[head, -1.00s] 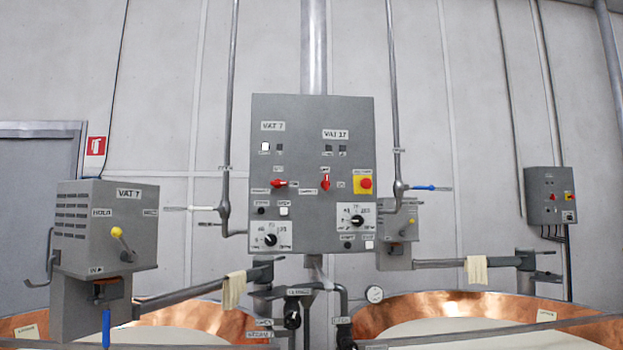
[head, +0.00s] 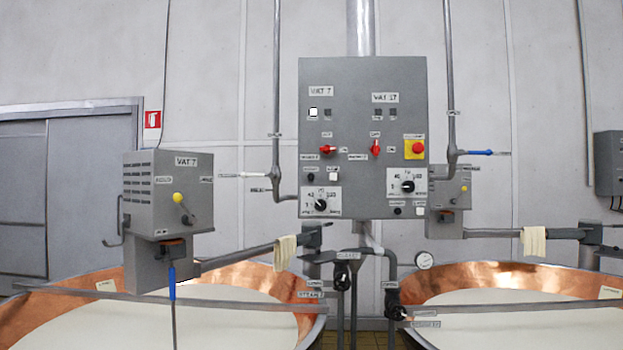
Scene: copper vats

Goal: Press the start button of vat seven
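The grey control panel (head: 362,120) hangs between the two vats in the head view. Its left half carries the VAT 7 label (head: 321,91), a lit white lamp (head: 313,112), a red switch (head: 327,150) and a dial (head: 320,203). Between switch and dial sit a black button (head: 310,177) and a white button (head: 334,177) side by side. Their small labels are too blurred to read surely, so I cannot tell which is start. My gripper is not in view, and nothing covers the panel's buttons.
The panel's VAT 17 half has a red emergency button (head: 416,148). A grey box (head: 167,205) marked VAT 7 stands over the left copper vat (head: 60,318). The right copper vat (head: 520,278) lies opposite. Horizontal rails and pipes with valve handles cross in front of and beside the panel.

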